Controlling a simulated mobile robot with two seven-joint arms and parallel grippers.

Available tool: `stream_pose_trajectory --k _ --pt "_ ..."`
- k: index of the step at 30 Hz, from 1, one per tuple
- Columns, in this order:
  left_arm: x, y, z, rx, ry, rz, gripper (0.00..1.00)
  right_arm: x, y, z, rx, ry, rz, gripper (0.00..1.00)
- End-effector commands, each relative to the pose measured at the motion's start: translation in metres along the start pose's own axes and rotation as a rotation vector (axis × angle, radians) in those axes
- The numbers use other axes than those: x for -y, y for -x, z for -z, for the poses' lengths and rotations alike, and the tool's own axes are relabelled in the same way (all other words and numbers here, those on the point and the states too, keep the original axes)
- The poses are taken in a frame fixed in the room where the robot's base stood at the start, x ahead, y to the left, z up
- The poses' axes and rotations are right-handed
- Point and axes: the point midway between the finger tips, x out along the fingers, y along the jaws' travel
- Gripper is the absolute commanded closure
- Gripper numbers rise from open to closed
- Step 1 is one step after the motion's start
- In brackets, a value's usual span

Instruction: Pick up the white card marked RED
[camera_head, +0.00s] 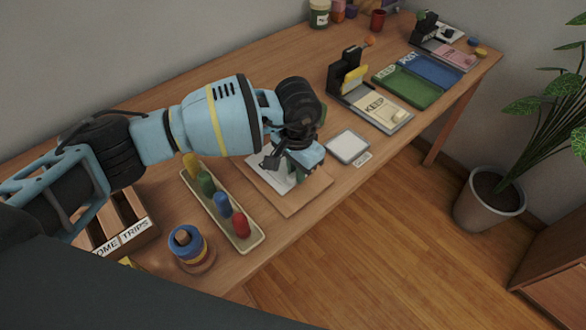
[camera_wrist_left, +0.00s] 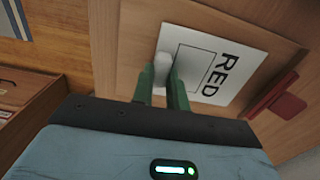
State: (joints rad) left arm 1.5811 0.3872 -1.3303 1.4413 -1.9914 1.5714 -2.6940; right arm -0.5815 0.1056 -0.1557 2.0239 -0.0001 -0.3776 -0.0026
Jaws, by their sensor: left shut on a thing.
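The white card marked RED (camera_wrist_left: 218,92) shows in the left wrist view, with a printed outline beside the word and a pale knob (camera_wrist_left: 164,62). In the head view the card (camera_head: 284,185) is partly hidden by my left gripper, over a wooden board (camera_head: 306,198). My left gripper (camera_head: 278,166) points down at the card. Its green fingers (camera_wrist_left: 163,84) are shut on the card's knob. I cannot tell whether the card is touching the board or slightly above it. My right gripper is in neither view.
A long tray (camera_head: 216,217) of coloured pegs lies left of the board. A white pad (camera_head: 347,147) lies to its right. Farther right are a KEEP tray (camera_head: 394,121) and a green mat (camera_head: 407,87). A potted plant (camera_head: 490,200) stands on the floor.

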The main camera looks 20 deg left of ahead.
Motion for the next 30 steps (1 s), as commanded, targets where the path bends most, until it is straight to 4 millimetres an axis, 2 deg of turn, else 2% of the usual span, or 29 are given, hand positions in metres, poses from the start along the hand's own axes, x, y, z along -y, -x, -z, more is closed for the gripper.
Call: stream_pose_trajectory --k 8,21,30 --pt "-0.001 0.033 0.000 -0.002 -0.002 0.002 1.00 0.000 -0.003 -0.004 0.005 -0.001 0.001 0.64" --pt "-0.087 0.039 -0.051 0.000 -0.007 -0.001 1.00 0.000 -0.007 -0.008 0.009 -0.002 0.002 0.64" --pt "-0.126 0.044 -0.074 0.000 -0.003 0.000 1.00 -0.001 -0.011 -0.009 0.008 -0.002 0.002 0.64"
